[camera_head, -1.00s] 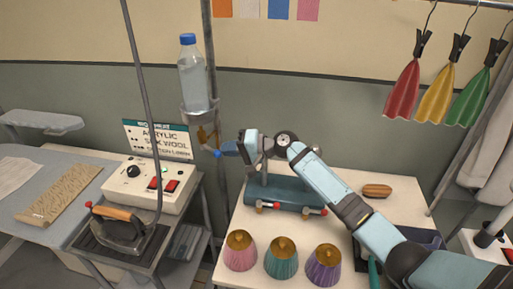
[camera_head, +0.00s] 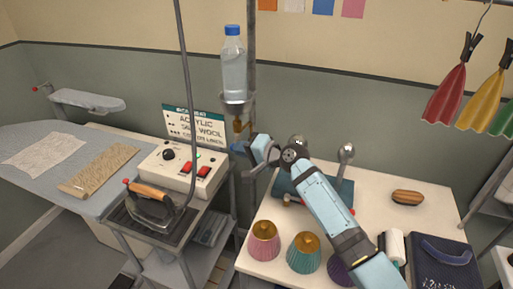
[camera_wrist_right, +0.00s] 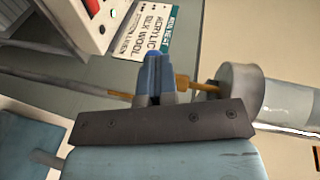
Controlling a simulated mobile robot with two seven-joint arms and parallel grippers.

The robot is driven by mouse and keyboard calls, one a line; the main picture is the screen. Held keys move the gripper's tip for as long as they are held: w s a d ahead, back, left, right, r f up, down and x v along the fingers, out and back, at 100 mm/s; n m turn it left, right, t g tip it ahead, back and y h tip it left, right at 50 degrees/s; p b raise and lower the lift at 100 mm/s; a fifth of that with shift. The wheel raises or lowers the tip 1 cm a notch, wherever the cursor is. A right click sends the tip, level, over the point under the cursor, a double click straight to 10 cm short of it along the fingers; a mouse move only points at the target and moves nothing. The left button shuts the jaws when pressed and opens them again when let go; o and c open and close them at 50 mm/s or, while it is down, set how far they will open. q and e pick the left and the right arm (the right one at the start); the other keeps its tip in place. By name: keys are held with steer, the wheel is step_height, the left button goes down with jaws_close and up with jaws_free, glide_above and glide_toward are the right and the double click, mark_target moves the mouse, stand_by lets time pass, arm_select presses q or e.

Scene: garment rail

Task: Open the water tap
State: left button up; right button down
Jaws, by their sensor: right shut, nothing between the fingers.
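A water bottle (camera_head: 233,68) with a blue cap stands in a grey cup holder (camera_head: 236,104) on a pole. The brass tap (camera_head: 238,126) hangs below the holder, and it also shows in the right wrist view (camera_wrist_right: 183,82). My right gripper (camera_head: 240,147) is shut and empty, with its blue fingertips close by the tap's lower end. In the right wrist view the closed fingers (camera_wrist_right: 154,66) overlap the tap's line; I cannot tell whether they touch it. The tap's handle is hard to make out behind them. My left gripper is not in view.
An iron (camera_head: 150,204) and a white control box (camera_head: 184,170) with red switches stand left of the tap. A cable hangs before them. Several ribbed cups (camera_head: 264,242) stand on the white table (camera_head: 384,200) below my right arm. Coloured cloths (camera_head: 452,92) hang at right.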

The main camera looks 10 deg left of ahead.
steer(key=shift+s+a, duration=0.15)
steer(key=shift+a, duration=0.7)
stand_by(0.3)
